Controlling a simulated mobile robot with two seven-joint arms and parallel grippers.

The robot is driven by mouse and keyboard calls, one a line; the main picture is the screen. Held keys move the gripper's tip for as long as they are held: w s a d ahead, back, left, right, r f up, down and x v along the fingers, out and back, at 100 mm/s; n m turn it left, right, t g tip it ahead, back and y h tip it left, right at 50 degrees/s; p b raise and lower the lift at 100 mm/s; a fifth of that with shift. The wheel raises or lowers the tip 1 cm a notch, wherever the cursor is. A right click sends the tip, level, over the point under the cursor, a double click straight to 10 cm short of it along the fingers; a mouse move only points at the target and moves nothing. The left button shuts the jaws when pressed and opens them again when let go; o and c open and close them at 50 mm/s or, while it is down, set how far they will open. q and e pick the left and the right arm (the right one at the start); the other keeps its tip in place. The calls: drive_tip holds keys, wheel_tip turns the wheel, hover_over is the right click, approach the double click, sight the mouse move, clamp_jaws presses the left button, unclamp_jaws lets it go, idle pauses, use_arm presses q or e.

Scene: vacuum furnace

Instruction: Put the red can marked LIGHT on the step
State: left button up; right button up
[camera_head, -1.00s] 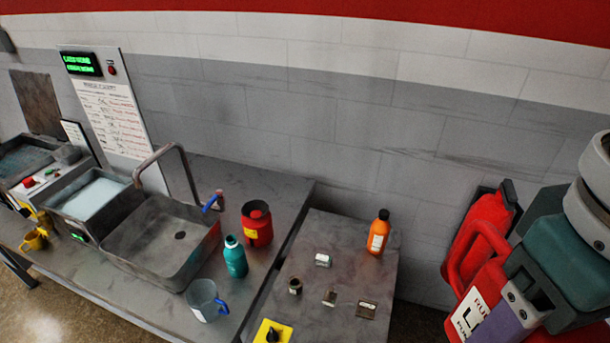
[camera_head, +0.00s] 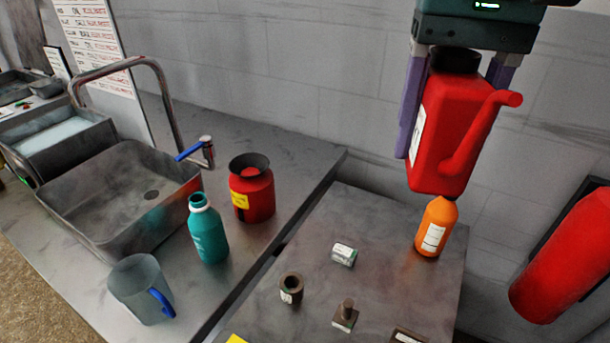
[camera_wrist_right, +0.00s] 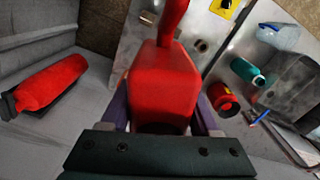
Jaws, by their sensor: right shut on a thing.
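The red can (camera_head: 450,120) has a black cap, a side handle and a white label seen nearly edge-on, so its marking cannot be read now. My right gripper (camera_head: 452,112) is shut on the can near its top and holds it upright at the wall side of the right-hand grey bench top (camera_head: 390,215). In the head view its bottom overlaps the orange bottle (camera_head: 435,228); I cannot tell the gap. The right wrist view also shows the can (camera_wrist_right: 163,85) between the purple fingers. I cannot surely identify the step. My left gripper is out of view.
A red cylinder (camera_head: 568,258) hangs at the wall on the right. Small metal parts (camera_head: 343,254) lie on the right bench. A teal bottle (camera_head: 208,235), red pot (camera_head: 252,190) and clear jug (camera_head: 140,290) stand by the sink (camera_head: 120,200).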

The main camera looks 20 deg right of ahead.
drive_tip(key=w+d+f+m+b, duration=0.2)
drive_tip(key=w+f+m+b, duration=0.2)
drive_tip(key=f+b, duration=1.1)
drive_tip(key=b, duration=0.5)
hover_over(375, 296)
wheel_tip(375, 296, down, 13)
drive_tip(key=shift+a+r, duration=0.1)
wheel_tip(375, 296, down, 4)
drive_tip(key=shift+r, duration=0.1)
drive_tip(key=shift+f, duration=0.3)
drive_tip(key=o, duration=1.5)
drive_tip(key=shift+f, duration=0.1)
drive_tip(key=shift+c, duration=0.2)
